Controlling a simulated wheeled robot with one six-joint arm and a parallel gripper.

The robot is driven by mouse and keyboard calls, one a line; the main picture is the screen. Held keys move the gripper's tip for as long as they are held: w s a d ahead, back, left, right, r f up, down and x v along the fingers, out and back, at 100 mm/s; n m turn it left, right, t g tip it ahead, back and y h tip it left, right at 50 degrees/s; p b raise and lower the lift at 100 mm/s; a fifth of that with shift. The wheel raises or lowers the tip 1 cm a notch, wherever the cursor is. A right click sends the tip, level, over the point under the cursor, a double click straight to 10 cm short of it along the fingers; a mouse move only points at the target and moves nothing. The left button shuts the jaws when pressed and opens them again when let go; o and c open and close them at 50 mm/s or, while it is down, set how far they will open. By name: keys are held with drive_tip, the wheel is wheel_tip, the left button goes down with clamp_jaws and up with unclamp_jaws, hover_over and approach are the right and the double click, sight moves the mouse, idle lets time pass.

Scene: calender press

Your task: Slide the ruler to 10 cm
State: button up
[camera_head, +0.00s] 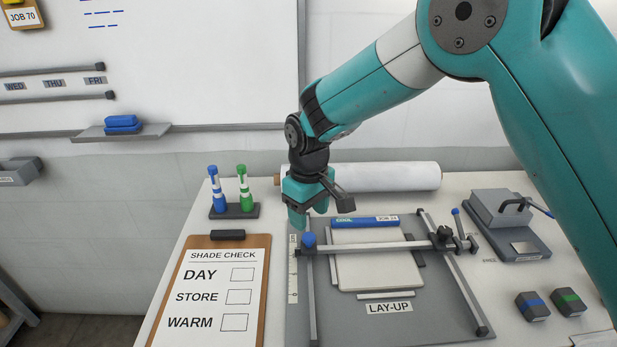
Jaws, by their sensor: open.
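The ruler looks to be the pale metal crossbar (380,247) lying across two side rails on the grey lay-up board (400,323). A blue knob (309,239) sits at its left end and a dark clamp (442,237) at its right end. A white scale strip (293,268) runs along the board's left edge, with a 0 near its front end; its other marks are too small to read. My gripper (308,207) is open, pointing down just behind and above the blue knob, apparently apart from it. It hides the board's back left corner.
A pale sheet stack (375,272) lies under the crossbar, with a blue strip (365,222) behind it. A clipboard (212,290) and pen stand (235,211) are left. A white roll (390,176) lies behind. A grey press (507,222) and two small blocks (532,306) are right.

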wheel_tip(320, 180, up, 11)
drive_tip(key=b, duration=0.1)
drive_tip(key=shift+r+b, duration=0.2)
drive_tip(key=shift+b, duration=0.15)
drive_tip(key=s+d+y, duration=0.1)
drive_tip(key=s+d, duration=0.2)
drive_tip(key=s, duration=0.6)
drive_tip(key=s+d+r+m+y, duration=0.1)
drive_tip(key=s+d, duration=0.3)
drive_tip(key=s, duration=0.5)
drive_tip(key=s+d+y, duration=0.2)
drive_tip(key=s+d, duration=0.1)
drive_tip(key=s, duration=0.6)
drive_tip(key=shift+d+r+m, duration=0.3)
drive_tip(key=shift+d+r, duration=0.1)
drive_tip(key=shift+d, duration=0.1)
